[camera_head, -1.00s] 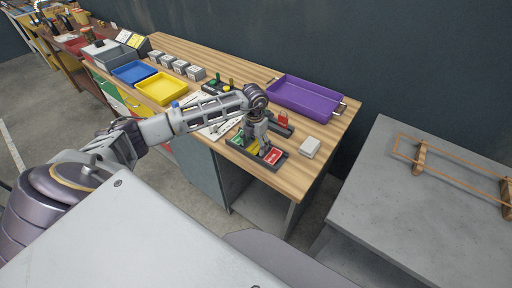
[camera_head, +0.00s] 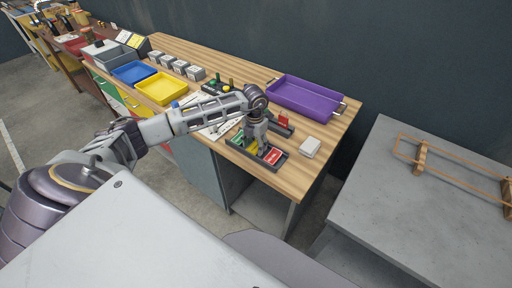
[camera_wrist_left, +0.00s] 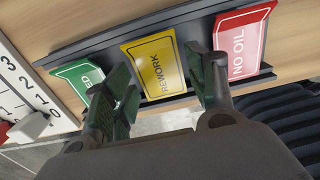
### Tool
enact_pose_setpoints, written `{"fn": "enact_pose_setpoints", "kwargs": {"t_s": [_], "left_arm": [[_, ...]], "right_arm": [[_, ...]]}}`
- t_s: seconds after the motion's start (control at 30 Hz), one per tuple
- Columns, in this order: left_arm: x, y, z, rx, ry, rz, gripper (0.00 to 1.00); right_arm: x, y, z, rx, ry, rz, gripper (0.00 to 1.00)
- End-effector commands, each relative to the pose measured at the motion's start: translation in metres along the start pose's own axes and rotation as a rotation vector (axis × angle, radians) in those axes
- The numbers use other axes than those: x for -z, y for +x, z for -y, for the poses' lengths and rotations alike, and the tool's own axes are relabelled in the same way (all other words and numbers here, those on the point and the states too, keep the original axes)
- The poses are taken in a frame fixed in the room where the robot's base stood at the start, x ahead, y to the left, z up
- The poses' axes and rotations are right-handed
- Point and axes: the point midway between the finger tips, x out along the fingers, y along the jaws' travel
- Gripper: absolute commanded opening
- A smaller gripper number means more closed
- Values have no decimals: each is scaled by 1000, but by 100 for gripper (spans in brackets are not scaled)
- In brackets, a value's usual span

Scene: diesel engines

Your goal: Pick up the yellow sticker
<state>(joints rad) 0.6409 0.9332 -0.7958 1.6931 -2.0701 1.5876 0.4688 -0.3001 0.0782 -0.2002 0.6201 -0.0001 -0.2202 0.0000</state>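The yellow sticker (camera_wrist_left: 157,65), printed REWORK, lies in the dark tray (camera_wrist_left: 112,44) between a green sticker (camera_wrist_left: 78,76) and a red NO OIL sticker (camera_wrist_left: 240,40). My left gripper (camera_wrist_left: 160,78) is open, with one green-padded finger toward each side of the yellow sticker in the left wrist view. No sticker is seen clamped between the fingers. In the head view the gripper (camera_head: 257,148) points down at the tray and partly hides the yellow sticker. Whether the fingers touch it, I cannot tell. My right gripper is not in view.
On the wooden bench (camera_head: 292,178), a small white box (camera_head: 309,147) stands right of the tray, with a purple bin (camera_head: 304,96) behind. Yellow (camera_head: 160,88) and blue (camera_head: 134,72) bins stand to the left. A grey table (camera_head: 420,205) is at right.

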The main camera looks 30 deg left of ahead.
Motion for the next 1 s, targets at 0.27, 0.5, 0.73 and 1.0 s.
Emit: {"fn": "enact_pose_setpoints", "kwargs": {"t_s": [0.27,0.5,0.73,1.0], "left_arm": [[0,0,0,0,0,0,34],[0,0,0,0,0,0,34],[0,-6,0,1,0,0,34],[-1,-39,0,-1,0,3,34]], "right_arm": [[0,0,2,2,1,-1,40],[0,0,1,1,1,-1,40],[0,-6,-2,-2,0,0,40],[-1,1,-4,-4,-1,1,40]]}}
